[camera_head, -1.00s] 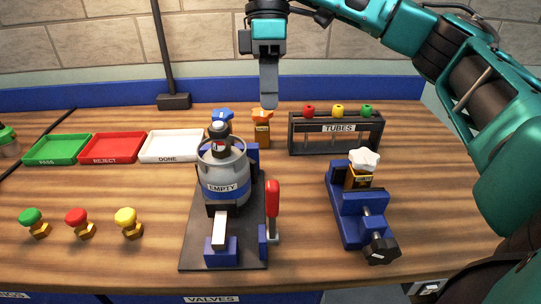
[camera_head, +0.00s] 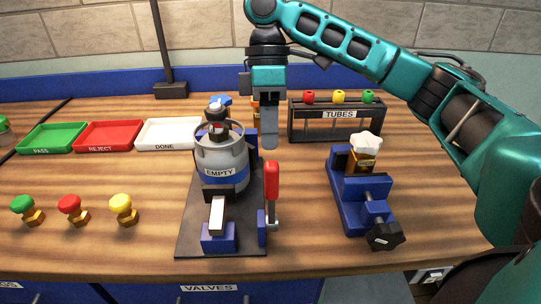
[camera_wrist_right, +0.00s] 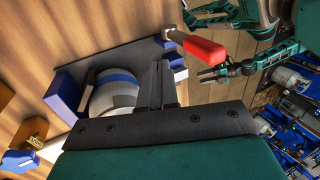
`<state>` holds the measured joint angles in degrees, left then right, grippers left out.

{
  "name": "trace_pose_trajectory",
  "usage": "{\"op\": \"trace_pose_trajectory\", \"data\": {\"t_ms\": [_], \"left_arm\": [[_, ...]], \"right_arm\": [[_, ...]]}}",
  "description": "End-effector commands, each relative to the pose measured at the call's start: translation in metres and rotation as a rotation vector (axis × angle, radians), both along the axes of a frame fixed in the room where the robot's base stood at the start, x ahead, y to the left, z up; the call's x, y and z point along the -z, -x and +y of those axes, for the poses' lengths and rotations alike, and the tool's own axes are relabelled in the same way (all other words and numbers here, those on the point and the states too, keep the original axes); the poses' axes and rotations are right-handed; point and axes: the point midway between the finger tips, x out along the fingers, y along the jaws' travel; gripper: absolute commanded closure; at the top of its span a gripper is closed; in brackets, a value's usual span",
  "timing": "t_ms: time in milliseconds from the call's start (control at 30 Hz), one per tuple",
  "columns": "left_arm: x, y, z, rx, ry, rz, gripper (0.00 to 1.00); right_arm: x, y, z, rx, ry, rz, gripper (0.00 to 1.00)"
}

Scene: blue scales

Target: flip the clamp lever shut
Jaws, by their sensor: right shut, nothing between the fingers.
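The clamp lever has a red handle (camera_head: 271,182) that stands upright at the right side of the clamp fixture (camera_head: 184,235). The handle also shows in the right wrist view (camera_wrist_right: 202,51). The grey cylinder (camera_head: 221,152), with a blue band and an EMPTY label, stands upright in the fixture. My right gripper (camera_head: 270,141) is shut and empty, pointing down just above and behind the handle's top in the head view. It also shows in its wrist view (camera_wrist_right: 163,68); touching cannot be told. My left gripper seems to show small in the wrist view (camera_wrist_right: 212,74), its jaws unclear.
A vise (camera_head: 362,205) holding a white-capped valve stands to the right. The TUBES rack (camera_head: 337,134) is behind it. Green (camera_head: 52,138), red (camera_head: 109,136) and white (camera_head: 169,133) trays lie at the left. Three valves (camera_head: 71,208) stand at the front left.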

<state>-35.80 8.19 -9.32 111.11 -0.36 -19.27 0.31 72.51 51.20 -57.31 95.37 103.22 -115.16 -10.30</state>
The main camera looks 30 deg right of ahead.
Motion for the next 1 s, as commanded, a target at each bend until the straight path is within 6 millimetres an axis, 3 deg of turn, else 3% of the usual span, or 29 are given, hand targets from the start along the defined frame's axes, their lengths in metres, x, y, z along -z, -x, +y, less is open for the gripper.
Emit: {"op": "trace_pose_trajectory", "data": {"t_ms": [333,1000], "left_arm": [[0.004,-0.003,0.000,0.000,-0.001,-0.004,0.57],[0.004,0.001,0.000,0.001,0.001,0.000,0.57]], "right_arm": [[0.001,0.032,0.019,0.000,0.002,-0.003,1.00],[0.001,0.036,0.017,0.001,0.012,-0.019,1.00]]}}
